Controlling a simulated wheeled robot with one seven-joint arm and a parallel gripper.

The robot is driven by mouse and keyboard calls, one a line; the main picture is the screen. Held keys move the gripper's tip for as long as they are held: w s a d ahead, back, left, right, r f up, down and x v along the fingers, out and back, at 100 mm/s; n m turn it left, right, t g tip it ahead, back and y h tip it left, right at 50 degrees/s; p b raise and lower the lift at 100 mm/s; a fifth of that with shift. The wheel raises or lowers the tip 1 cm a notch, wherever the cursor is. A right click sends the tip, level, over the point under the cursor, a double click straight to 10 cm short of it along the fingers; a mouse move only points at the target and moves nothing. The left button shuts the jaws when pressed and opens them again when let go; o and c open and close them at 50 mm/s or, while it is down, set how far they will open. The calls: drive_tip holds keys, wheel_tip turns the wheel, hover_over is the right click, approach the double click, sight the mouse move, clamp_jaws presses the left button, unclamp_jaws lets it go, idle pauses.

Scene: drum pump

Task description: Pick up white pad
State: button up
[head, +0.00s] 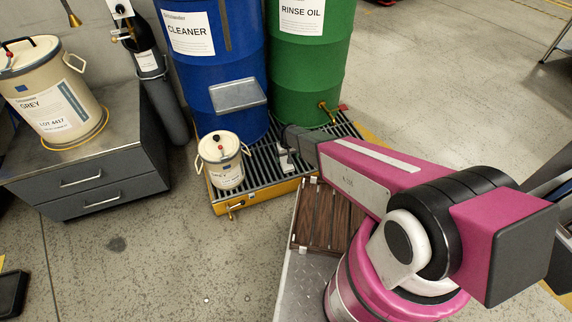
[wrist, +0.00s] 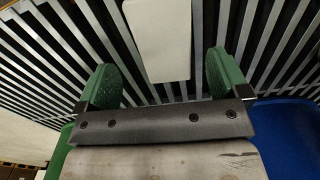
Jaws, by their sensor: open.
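The white pad (wrist: 160,38) is a flat, pale rectangle over the dark slatted grating in the wrist view. Its upper end is cut off by the top edge of the picture. My gripper (wrist: 160,78) is open, with one green finger on each side of the pad's lower end and gaps between. No contact shows, and I cannot tell the height of the fingers above the pad. In the head view my arm reaches down to the grating between the drums and the small pail, and the small pale shape at its end is too unclear to name.
The slatted grating (head: 262,174) has a yellow edge. A blue CLEANER drum (head: 212,75) and a green RINSE OIL drum (head: 308,75) stand on it. A small white pail (head: 222,165) stands left of my arm. A grey cabinet (head: 85,180) is further left. The front-left floor is mostly clear.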

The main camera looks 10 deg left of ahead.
drive_tip(key=f, duration=0.5)
drive_tip(key=shift+a, duration=0.25)
drive_tip(key=shift+r, duration=0.1)
drive_tip(key=c, duration=1)
drive_tip(key=shift+r, duration=0.1)
drive_tip(key=shift+r, duration=0.65)
wheel_tip(320, 180, up, 3)
drive_tip(key=shift+f, duration=0.15)
drive_tip(key=a+r, duration=0.2)
drive_tip(key=a, duration=0.2)
drive_tip(key=w+a+r, duration=0.1)
drive_tip(key=a+r, duration=0.1)
drive_tip(key=a, duration=0.1)
drive_tip(key=a+r, duration=0.2)
drive_tip(key=a, duration=0.2)
drive_tip(key=shift+w+a+r, duration=0.2)
drive_tip(key=shift+a+r, duration=0.1)
drive_tip(key=shift+r, duration=0.1)
